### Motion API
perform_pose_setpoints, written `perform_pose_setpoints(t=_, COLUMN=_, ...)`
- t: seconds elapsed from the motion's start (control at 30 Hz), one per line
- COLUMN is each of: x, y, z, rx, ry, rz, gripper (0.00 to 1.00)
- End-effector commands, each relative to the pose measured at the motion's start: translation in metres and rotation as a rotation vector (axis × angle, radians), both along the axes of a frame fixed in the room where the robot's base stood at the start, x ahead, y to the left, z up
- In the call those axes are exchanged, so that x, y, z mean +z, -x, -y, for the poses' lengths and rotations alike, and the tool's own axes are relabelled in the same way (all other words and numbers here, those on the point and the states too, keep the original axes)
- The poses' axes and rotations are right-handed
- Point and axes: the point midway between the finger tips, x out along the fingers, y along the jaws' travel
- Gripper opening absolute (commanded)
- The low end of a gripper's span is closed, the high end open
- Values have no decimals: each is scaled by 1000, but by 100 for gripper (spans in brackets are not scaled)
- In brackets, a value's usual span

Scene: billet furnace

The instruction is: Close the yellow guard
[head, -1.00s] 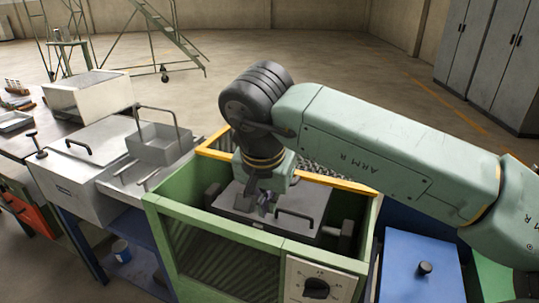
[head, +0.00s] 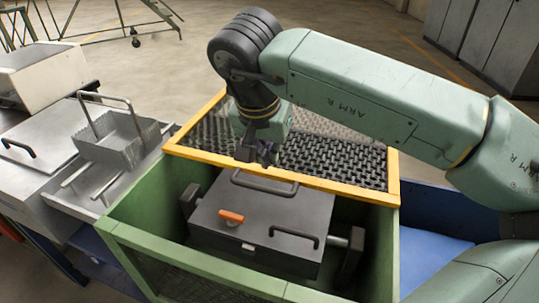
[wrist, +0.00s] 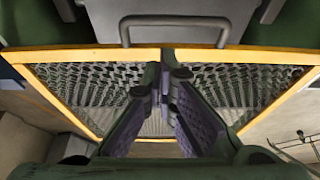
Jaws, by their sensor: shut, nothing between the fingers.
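The yellow guard (head: 372,191) is a yellow frame filled with dark woven mesh, across the rear part of a green housing (head: 140,215). The housing's front part is open, and a dark grey box (head: 260,215) with black handles shows inside it. My gripper (head: 258,155) is shut and empty, over the guard close to its front bar; I cannot tell whether it touches it. In the wrist view my gripper (wrist: 164,70) points at the guard's bar (wrist: 85,54), with mesh on both sides of the fingers. The fingers hide part of the bar and mesh.
An orange knob (head: 231,217) sits on the dark box. At the left, a metal basket (head: 120,135) with a raised handle stands on a bench beside the housing. A blue surface (head: 430,250) lies to the right.

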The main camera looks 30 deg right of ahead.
Motion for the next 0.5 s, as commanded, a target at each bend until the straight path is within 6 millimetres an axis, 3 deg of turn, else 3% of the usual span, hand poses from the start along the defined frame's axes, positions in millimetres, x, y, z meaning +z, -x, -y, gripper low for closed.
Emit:
perform_pose_setpoints(t=0.03, x=-17, y=-2, z=2, rx=0, ry=-2, rz=-3, gripper=0)
perform_pose_setpoints(t=0.2, x=-46, y=-9, z=10, rx=0, ry=-2, rz=-1, gripper=0)
perform_pose_setpoints(t=0.5, x=-72, y=-17, z=19, rx=1, ry=-2, rz=1, gripper=0)
